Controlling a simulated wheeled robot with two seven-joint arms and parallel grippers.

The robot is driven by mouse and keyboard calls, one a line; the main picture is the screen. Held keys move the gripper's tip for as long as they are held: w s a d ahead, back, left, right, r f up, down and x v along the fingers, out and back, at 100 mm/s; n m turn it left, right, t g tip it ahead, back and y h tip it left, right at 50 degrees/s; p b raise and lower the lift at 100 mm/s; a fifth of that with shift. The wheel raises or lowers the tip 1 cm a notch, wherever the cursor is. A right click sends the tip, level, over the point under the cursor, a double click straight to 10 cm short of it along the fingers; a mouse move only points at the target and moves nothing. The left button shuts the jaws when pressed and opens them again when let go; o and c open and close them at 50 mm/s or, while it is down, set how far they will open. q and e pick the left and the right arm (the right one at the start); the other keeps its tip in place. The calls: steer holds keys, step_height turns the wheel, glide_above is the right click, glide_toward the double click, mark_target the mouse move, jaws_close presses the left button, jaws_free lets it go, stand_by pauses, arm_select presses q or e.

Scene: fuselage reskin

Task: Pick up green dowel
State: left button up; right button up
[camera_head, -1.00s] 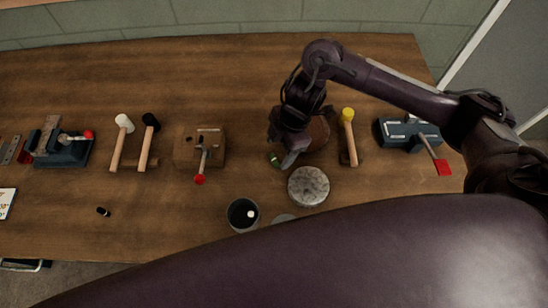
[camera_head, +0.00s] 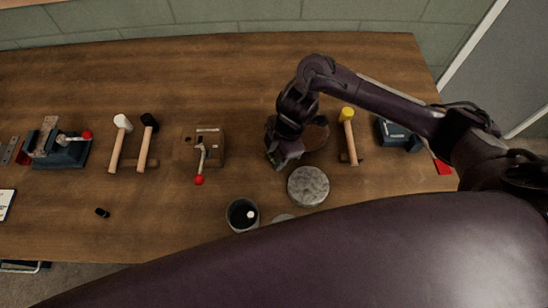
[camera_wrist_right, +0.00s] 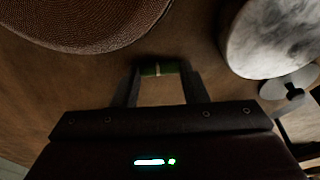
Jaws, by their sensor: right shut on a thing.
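The green dowel (camera_wrist_right: 158,69) shows in the right wrist view as a short dark green piece with a pale band. It lies across between the fingertips of my right gripper (camera_wrist_right: 158,76), which is shut on it. In the head view my right gripper (camera_head: 279,158) is low over the table, beside the grey round disc, and hides most of the dowel. I cannot tell whether the dowel touches the table. My left gripper is not in view.
A grey round disc (camera_head: 308,186) and a brown round pad (camera_head: 316,135) lie close to my right gripper. A yellow-headed mallet (camera_head: 347,130) stands to the right, a wooden block with a red-knobbed lever (camera_head: 187,151) to the left. A dark cup (camera_head: 242,213) is at the front.

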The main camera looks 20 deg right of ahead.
mark_target(276, 159)
steer(key=shift+r, duration=0.1)
step_height(276, 159, up, 20)
steer(key=p, duration=0.3)
steer(key=shift+p, duration=0.4)
